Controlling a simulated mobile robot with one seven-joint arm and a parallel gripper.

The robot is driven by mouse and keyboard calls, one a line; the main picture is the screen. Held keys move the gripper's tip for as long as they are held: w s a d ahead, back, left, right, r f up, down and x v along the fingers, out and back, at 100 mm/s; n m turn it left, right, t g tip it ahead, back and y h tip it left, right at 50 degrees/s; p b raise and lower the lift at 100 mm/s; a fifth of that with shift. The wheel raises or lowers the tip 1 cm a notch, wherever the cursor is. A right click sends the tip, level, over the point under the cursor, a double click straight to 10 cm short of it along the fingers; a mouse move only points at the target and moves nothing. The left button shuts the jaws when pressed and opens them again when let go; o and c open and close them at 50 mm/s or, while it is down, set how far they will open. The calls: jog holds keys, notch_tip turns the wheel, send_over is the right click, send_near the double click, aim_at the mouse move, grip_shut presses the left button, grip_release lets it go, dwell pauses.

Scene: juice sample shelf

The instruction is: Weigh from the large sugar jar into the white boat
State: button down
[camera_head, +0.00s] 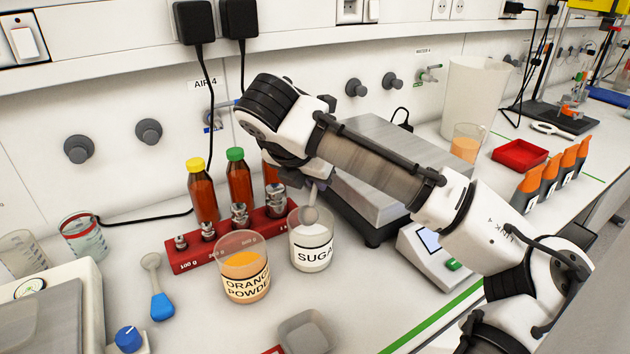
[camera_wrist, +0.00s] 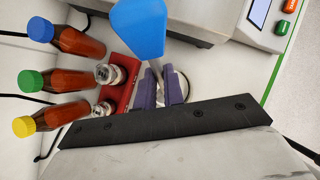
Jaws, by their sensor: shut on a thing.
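The glass sugar jar (camera_head: 312,256), labelled SUGAR and holding white powder, stands on the bench in front of the red rack. My gripper (camera_head: 314,186) is above it, pointing down, shut on a spoon (camera_head: 310,214) whose round grey end is at the jar's mouth. Whether it touches the sugar I cannot tell. In the wrist view the spoon's blue handle (camera_wrist: 138,30) sticks out beyond my purple fingers (camera_wrist: 163,90), and part of the jar's rim shows behind them. A pale, square weighing boat (camera_head: 305,334) lies at the head view's bottom edge, partly cut off.
The orange powder jar (camera_head: 245,282) stands close left of the sugar jar. The red rack (camera_head: 185,256) with weights and capped bottles is behind. A large balance (camera_head: 370,150) is right, under my arm. Another blue-handled spoon (camera_head: 160,303) lies left.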

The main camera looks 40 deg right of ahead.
aim_at(316, 191)
jog(key=shift+a+f+h+b, duration=0.15)
jog(key=shift+f+h+b, duration=0.15)
jog(key=shift+f+b, duration=0.9)
jog(key=f+b, duration=0.5)
jog(key=shift+s+a, duration=0.15)
jog(key=shift+a, duration=0.05)
jog(key=shift+d+r+p, duration=0.1)
jog(key=shift+r+p, duration=0.35)
jog(key=shift+p, duration=0.1)
jog(key=p, duration=0.1)
jog(key=y+p, duration=0.2)
jog(key=shift+w+d+r+g, duration=0.25)
jog(key=shift+d+g, duration=0.1)
jog(key=shift+g, duration=0.05)
jog(key=shift+w+d+r+y+p, duration=0.15)
jog(key=shift+y+p, duration=0.35)
jog(key=shift+p, duration=0.7)
jog(key=shift+d+r+p, duration=0.1)
jog(key=shift+p, duration=0.25)
jog(key=shift+d+r+g+y+p, duration=0.2)
jog(key=shift+g+y+p, duration=0.2)
jog(key=shift+p, duration=0.6)
jog(key=shift+w+d+r+p, duration=0.1)
jog(key=shift+p, duration=0.55)
